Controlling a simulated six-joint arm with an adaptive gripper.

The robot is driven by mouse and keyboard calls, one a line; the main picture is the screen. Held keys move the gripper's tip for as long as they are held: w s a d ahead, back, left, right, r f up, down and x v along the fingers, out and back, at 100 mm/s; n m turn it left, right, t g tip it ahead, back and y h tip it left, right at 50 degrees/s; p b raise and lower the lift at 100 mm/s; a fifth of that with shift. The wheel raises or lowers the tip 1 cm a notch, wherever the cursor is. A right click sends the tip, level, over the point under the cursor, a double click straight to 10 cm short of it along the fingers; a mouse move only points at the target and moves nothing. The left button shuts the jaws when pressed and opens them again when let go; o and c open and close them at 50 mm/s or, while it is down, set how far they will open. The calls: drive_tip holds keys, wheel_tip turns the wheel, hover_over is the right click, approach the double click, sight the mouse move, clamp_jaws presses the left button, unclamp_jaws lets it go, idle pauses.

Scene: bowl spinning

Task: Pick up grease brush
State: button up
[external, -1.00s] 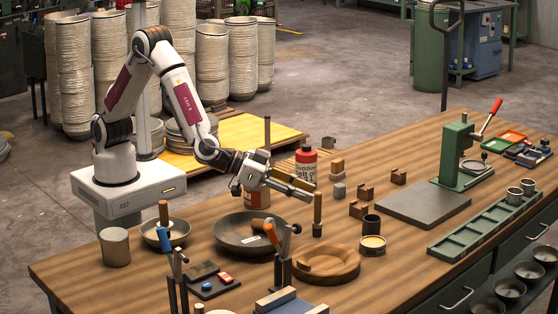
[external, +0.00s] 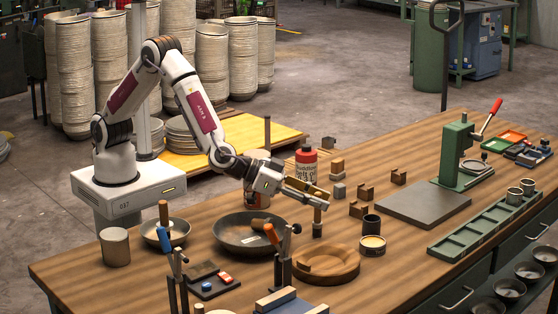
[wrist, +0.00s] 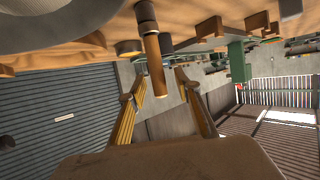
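The grease brush (external: 317,216) stands upright on the bench, with a tan wooden handle and a dark lower end. In the wrist view its handle (wrist: 153,55) points down from the top of the picture, and its tip lies in line with the gap between my fingers. My gripper (external: 324,194) is tilted sideways at the top of the handle, overlapping it in the external view. In the wrist view my gripper (wrist: 161,84) is open, with a visible gap on each side of the handle. The fingers hide the handle's top in the external view.
A red-capped bottle (external: 306,160) stands just behind my gripper. A dark pan (external: 238,240) is to the left, and a round wooden dish (external: 327,265) is in front. A dark cup (external: 371,224), a yellow-topped tin (external: 372,246) and wooden blocks (external: 360,208) are to the right.

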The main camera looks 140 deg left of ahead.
clamp_jaws()
drive_tip(key=shift+r, duration=0.2)
drive_tip(key=shift+r, duration=4.85)
